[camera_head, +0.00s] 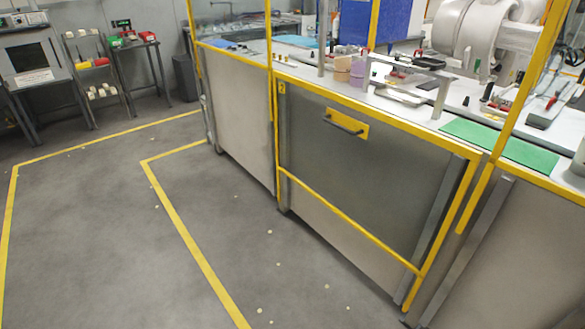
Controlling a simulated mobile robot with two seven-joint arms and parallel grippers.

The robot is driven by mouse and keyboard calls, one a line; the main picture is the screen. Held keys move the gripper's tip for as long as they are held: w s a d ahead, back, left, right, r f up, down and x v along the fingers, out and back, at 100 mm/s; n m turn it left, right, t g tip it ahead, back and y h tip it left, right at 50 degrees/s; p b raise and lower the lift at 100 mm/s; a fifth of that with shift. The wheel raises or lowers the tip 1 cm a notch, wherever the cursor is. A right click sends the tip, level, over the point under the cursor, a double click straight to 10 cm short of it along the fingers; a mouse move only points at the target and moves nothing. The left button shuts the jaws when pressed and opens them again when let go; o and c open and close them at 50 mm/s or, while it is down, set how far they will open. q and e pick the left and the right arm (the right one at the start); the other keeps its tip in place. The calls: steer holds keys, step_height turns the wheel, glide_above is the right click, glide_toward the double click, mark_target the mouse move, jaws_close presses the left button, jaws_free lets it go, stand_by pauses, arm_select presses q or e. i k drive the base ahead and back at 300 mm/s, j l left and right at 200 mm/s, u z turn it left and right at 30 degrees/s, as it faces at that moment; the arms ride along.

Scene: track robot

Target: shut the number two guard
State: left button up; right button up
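The number two guard (365,170) is a grey panel in a yellow frame, with a small yellow "2" label (282,87) at its top left corner. It sits low on the front of the workbench, its top edge about level with the bench top. The space above it between the yellow posts is uncovered, so the bench top shows. A dark bar handle (344,125) on a yellow plate is near the panel's upper middle. Neither of my grippers is in view.
The bench top (395,110) carries cups, tools and a green mat (500,146). A large white machine (470,30) stands behind. Yellow lines (190,235) mark the open grey floor in front. A rack (95,70) and small table (135,42) stand at the far left.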

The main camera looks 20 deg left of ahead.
mark_target(353, 127)
steer(key=u, duration=0.4)
steer(key=i+z, duration=0.3)
steer(key=i, duration=0.15)
steer(key=i+j+z, duration=0.2)
steer(key=i+z, duration=0.15)
steer(key=i, duration=0.1)
